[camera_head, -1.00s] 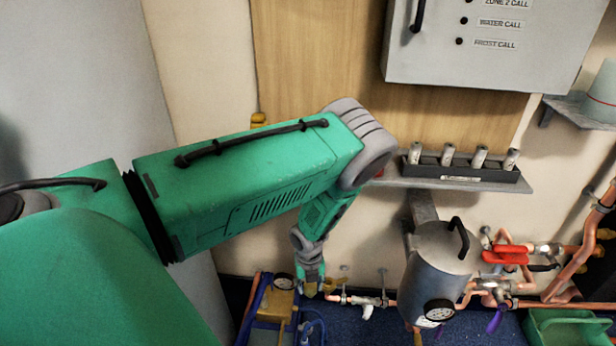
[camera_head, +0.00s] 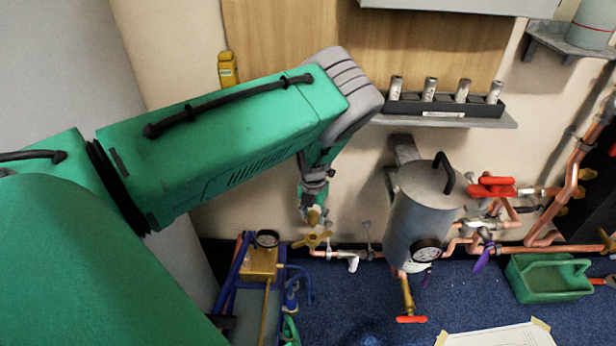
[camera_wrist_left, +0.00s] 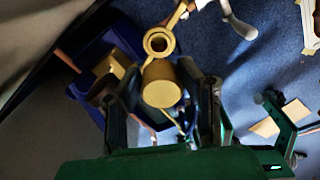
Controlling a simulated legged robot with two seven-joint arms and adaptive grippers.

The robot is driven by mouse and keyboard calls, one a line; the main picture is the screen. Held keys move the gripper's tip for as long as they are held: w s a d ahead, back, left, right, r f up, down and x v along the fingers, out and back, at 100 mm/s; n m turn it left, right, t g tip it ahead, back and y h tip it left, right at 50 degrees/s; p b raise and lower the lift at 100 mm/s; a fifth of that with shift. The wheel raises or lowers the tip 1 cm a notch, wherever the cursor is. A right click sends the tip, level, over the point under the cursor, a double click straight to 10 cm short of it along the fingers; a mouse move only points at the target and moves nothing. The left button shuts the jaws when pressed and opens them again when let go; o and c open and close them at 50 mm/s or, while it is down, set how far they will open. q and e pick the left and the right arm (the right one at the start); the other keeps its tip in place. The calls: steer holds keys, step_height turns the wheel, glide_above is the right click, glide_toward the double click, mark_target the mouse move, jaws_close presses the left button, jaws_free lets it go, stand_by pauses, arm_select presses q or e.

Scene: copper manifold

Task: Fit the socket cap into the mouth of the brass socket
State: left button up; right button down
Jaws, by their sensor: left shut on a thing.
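The socket cap (camera_wrist_left: 162,84) is a short, dull-yellow cylinder between the fingers of my left gripper (camera_wrist_left: 165,98) in the left wrist view. The gripper is shut on it. The brass socket (camera_wrist_left: 158,42) lies just beyond the cap, its round, dark mouth open and facing the camera, with arms sticking out from its ring. The cap's far edge meets the socket's near rim in the picture; I cannot tell if they touch. In the head view my left gripper (camera_head: 313,215) hangs just above the winged brass socket (camera_head: 313,240). My right gripper is not in view.
A grey tank (camera_head: 420,215) with a gauge stands right of the socket, with copper pipes (camera_head: 545,240) beyond. A blue-framed brass pump (camera_head: 258,263) stands at left. A shelf (camera_head: 440,119) with a rack of canisters is above. Blue floor (camera_head: 360,300) is free in front.

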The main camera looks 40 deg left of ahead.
arm_select(q)
steer(key=shift+w+f+b, duration=0.15)
steer(key=shift+f+b, duration=1.1)
steer(key=shift+f, duration=0.8)
steer(key=shift+f, duration=0.2)
steer(key=shift+f+b, duration=0.5)
steer(key=shift+f, duration=0.7)
steer(key=shift+f, duration=0.7)
steer(key=o, duration=1.3)
steer(key=shift+c, duration=0.2)
